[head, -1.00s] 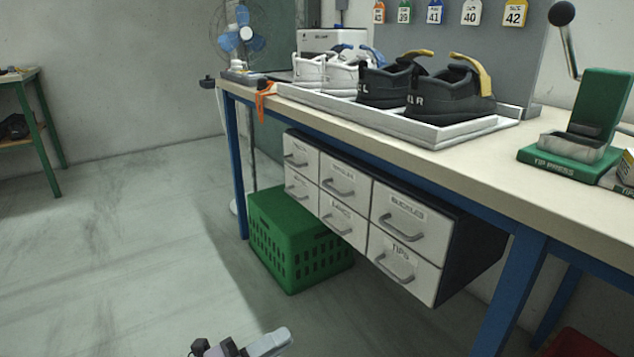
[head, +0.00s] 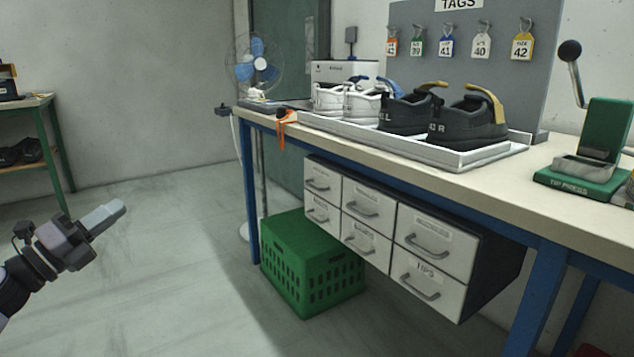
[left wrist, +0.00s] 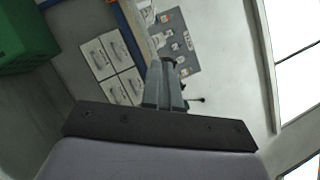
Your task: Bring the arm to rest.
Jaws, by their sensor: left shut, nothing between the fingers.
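My left gripper (head: 104,217) is at the left of the head view, in the air over the grey floor and well apart from the workbench. Its fingers are together and hold nothing. In the left wrist view its fingers (left wrist: 164,88) point toward the drawers and the tag board, with nothing between them. My right gripper is not in view.
The workbench (head: 560,192) bears a white tray (head: 450,157) with white and black shoes, and a green tip press (head: 590,178). Drawers (head: 345,215) hang below it, beside a green crate (head: 310,270) on the floor. A green-legged table (head: 55,150) stands far left. Floor between is clear.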

